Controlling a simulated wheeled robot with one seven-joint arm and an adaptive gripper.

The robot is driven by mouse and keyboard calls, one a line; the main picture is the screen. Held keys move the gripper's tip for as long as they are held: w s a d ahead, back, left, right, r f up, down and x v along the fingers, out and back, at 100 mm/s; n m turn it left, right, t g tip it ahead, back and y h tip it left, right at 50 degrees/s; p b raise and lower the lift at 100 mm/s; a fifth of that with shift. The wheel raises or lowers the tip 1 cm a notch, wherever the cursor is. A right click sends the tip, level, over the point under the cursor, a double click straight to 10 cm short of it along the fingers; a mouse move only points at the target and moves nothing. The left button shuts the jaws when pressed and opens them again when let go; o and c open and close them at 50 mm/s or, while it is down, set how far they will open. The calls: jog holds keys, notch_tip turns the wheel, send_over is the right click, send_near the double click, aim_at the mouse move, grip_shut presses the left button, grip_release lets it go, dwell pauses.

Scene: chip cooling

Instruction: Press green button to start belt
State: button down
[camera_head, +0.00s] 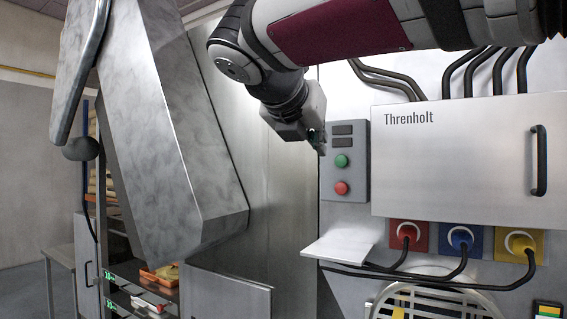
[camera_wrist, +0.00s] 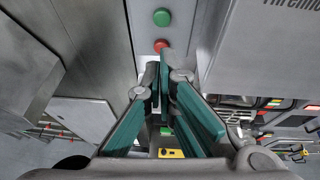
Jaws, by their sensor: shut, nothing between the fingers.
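The green button (camera_head: 341,160) is on a grey control panel (camera_head: 352,196), above a red button (camera_head: 342,188). In the wrist view the green button (camera_wrist: 162,17) shows at the top, with the red button (camera_wrist: 161,45) below it. My gripper (camera_head: 318,143) is just left of the panel in the head view, level with or slightly above the green button. In the wrist view my gripper (camera_wrist: 163,72) is shut and empty, its teal-padded fingers pointing toward the panel below the red button. I cannot tell the exact gap to the panel.
A steel cabinet marked Threnholt (camera_head: 455,160) with a black handle stands right of the panel. A small white shelf (camera_head: 342,243) juts out below it. Red, blue and yellow sockets with black cables sit below the cabinet. A large metal chute (camera_head: 170,130) hangs at left.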

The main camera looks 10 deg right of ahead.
jog(key=p, duration=0.1)
send_near(341, 170)
jog(key=x, duration=0.3)
jog(key=shift+w+d+f, duration=0.2)
jog(key=shift+w+d, duration=0.15)
jog(key=shift+w, duration=0.3)
